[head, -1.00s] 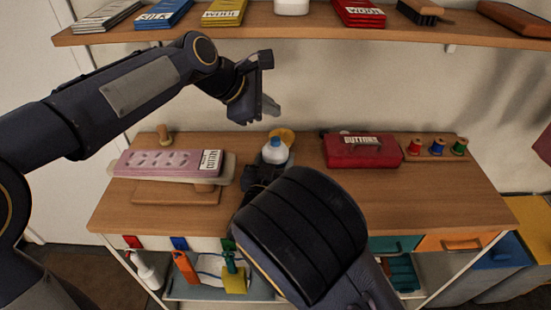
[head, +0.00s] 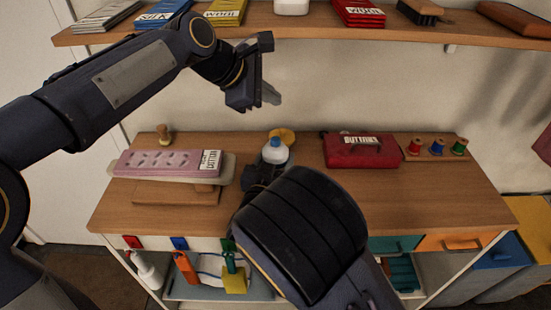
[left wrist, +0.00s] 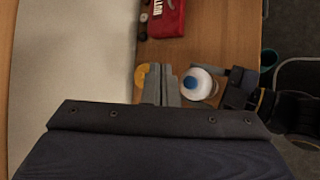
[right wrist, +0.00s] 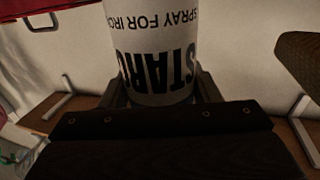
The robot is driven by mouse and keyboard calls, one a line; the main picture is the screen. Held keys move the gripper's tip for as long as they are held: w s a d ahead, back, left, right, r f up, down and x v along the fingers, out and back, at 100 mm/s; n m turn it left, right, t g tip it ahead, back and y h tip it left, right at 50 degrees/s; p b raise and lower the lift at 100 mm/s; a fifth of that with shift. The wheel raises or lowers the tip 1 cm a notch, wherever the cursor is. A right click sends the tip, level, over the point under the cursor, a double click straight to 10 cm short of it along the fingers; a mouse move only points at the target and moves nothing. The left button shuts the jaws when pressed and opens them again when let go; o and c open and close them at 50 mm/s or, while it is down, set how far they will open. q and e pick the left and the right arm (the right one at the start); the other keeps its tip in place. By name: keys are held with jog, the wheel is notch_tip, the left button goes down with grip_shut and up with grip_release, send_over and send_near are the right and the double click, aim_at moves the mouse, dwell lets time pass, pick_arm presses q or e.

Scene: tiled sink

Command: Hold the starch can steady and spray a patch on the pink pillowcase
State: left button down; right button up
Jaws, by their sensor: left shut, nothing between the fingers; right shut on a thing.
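The starch can (head: 275,152) is white with a blue cap and stands upright over the middle of the table. In the right wrist view its printed body (right wrist: 155,50) sits between the fingers of my right gripper (right wrist: 160,90), which is shut on it. In the head view my right wrist hides most of that grip. My left gripper (head: 270,95) is shut and empty, above the can and apart from it. In the left wrist view its fingers (left wrist: 160,85) appear beside the blue cap. The pink pillowcase (head: 160,162) lies flat on a board at the left, with pale oval patches and a cotton label.
A red buttons case (head: 360,152) and several thread spools (head: 437,147) stand at the right. A yellow round thing (head: 283,135) is behind the can. A shelf (head: 300,22) with folded cloths hangs above. The table's front right is clear.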

aim_at(278, 137)
pick_arm(q)
jog(key=shift+f, duration=4.9)
jog(key=shift+r, duration=3.5)
